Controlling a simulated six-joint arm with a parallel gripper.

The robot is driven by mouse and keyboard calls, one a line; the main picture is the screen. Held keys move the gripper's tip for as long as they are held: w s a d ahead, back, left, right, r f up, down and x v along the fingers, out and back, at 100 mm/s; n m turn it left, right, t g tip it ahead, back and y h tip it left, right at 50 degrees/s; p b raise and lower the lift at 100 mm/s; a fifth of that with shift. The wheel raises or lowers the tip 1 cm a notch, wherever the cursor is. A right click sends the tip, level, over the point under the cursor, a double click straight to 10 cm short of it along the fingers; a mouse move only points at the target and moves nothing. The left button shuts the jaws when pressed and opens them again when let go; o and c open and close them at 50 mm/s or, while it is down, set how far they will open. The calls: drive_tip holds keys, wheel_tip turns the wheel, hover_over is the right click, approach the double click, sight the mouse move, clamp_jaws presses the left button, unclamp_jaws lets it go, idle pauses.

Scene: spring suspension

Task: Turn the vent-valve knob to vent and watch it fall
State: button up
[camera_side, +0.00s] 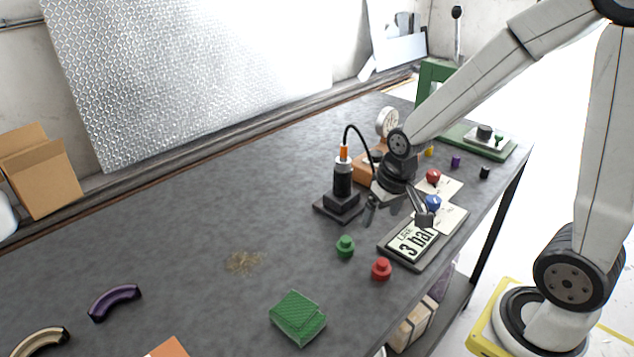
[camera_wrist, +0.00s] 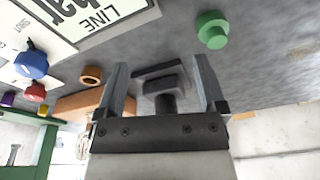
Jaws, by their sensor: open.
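A red knob (camera_side: 433,176) and a blue knob (camera_side: 433,202) stand on pale cards at the right of the table; I cannot read which is the vent valve. In the wrist view the blue knob (camera_wrist: 31,62) and red knob (camera_wrist: 36,92) are at the left, outside my fingers. A black spring unit (camera_side: 343,180) with an orange top stands upright left of my gripper, a black hose curving from it. My gripper (camera_side: 397,215) is open, pointing down, left of the blue knob. The wrist view shows a black block (camera_wrist: 162,84) between the spread fingers, with no clear grip.
A "LINE 3 bar" sign (camera_side: 411,242) lies in front of the knobs. A green knob (camera_side: 345,246) and red knob-like piece (camera_side: 381,268) stand nearby. A round gauge (camera_side: 387,121) and orange block (camera_side: 364,170) are behind. The table's left middle is mostly clear.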

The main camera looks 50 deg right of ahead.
drive_tip(key=w+d+m, duration=0.4)
drive_tip(key=d+m, duration=0.1)
drive_tip(key=d, duration=0.4)
drive_tip(key=r+m+g, duration=0.2)
drive_tip(key=m, duration=0.8)
hover_over(434, 172)
drive_tip(key=shift+d+f, duration=0.1)
drive_tip(key=shift+f, duration=3.9)
clamp_jaws()
